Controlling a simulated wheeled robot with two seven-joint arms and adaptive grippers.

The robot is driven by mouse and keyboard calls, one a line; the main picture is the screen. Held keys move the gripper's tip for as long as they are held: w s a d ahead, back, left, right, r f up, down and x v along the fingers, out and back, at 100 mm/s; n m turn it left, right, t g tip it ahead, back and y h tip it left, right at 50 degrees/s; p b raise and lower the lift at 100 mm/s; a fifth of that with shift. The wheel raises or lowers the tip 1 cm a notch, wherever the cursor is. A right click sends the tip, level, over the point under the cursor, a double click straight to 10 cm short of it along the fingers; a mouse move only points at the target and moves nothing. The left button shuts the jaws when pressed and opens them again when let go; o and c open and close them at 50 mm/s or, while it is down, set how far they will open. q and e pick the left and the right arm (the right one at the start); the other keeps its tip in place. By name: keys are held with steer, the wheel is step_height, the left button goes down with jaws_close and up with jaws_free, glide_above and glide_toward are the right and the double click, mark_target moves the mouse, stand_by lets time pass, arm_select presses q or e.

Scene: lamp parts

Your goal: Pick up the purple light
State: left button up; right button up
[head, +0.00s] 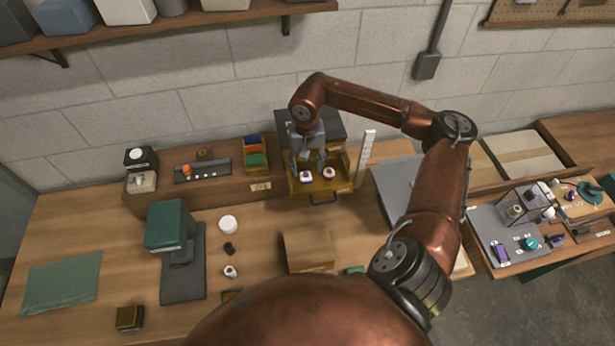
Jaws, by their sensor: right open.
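A small light with a purple part (306,177) lies in an open wooden drawer (323,190) at the back middle of the bench. A second small light with a reddish-brown part (328,173) lies just to its right in the same drawer. My right gripper (307,163) points down over the drawer, open, with its fingers just above or around the purple light. I cannot tell whether they touch it. The gripper holds nothing that I can see. My left gripper is not in view.
A white ruler-like strip (366,157) stands right of the drawer. Coloured boxes (255,153) stand to its left. A wooden box (308,251) sits in front. A grey tray (487,224) with small purple and teal parts is at right. A green machine (170,226) stands left.

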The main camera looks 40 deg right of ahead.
mark_target(306, 174)
steer(key=shift+w+d+f+p, duration=0.15)
steer(key=shift+f+p, duration=0.1)
steer(key=shift+f, duration=0.75)
steer(key=shift+w+f+p, duration=0.15)
steer(key=shift+f+p, duration=0.1)
steer(key=shift+f, duration=0.7)
steer(key=shift+w+d+f+p, duration=0.15)
steer(key=shift+f+p, duration=0.1)
steer(key=shift+f, duration=0.75)
steer(key=shift+a, duration=0.1)
steer(key=shift+c, duration=0.5)
steer(key=c, duration=1.1)
